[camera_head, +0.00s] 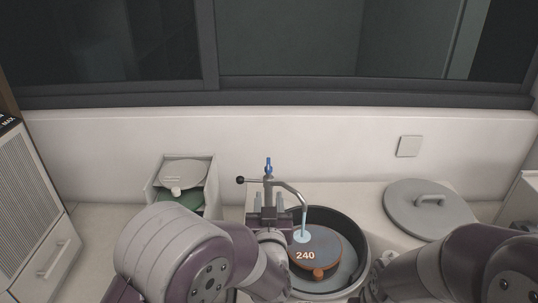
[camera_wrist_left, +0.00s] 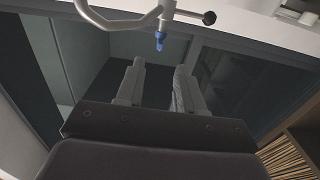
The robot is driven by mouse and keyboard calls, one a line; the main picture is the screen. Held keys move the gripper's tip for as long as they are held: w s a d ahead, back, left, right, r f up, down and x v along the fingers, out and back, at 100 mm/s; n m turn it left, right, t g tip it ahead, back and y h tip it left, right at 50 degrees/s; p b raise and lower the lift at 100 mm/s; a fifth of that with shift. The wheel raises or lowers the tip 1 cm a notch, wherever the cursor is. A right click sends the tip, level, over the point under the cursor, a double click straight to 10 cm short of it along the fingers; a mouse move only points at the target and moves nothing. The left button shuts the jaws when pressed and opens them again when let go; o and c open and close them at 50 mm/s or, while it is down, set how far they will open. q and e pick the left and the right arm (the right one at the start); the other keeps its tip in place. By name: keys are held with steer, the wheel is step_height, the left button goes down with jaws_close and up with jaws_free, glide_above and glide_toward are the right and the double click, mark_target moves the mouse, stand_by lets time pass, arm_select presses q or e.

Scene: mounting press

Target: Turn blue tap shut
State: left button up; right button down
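The blue tap (camera_head: 268,166) stands upright on top of a grey metal faucet (camera_head: 269,187). The faucet has a curved spout and a side lever with a black knob. Pale blue water (camera_head: 304,220) runs from the spout onto the disc below. My left gripper (camera_head: 268,199) is below the tap, its two fingers apart on either side of the faucet post in the picture. In the left wrist view the blue tap (camera_wrist_left: 160,40) shows just beyond the open, empty fingertips (camera_wrist_left: 159,66), apart from them. My right arm enters at lower right; its gripper is out of view.
A black round basin (camera_head: 358,235) holds an orange-brown disc (camera_head: 325,246) marked 240. A grey lid (camera_head: 430,210) with a handle lies right. An open box (camera_head: 152,190) with grey and green discs stands left. The white wall (camera_head: 330,145) is close behind the faucet.

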mark_target(268, 172)
arm_select(q)
steer(key=w+p, duration=0.1)
steer(key=w, duration=0.3)
steer(key=w+p, duration=0.2)
steer(key=w, duration=0.2)
steer(key=w+p, duration=0.2)
steer(key=w, duration=0.2)
steer(key=shift+r, duration=0.25)
steer(key=shift+w+p, duration=0.15)
steer(key=shift+p, duration=0.15)
jaws_close()
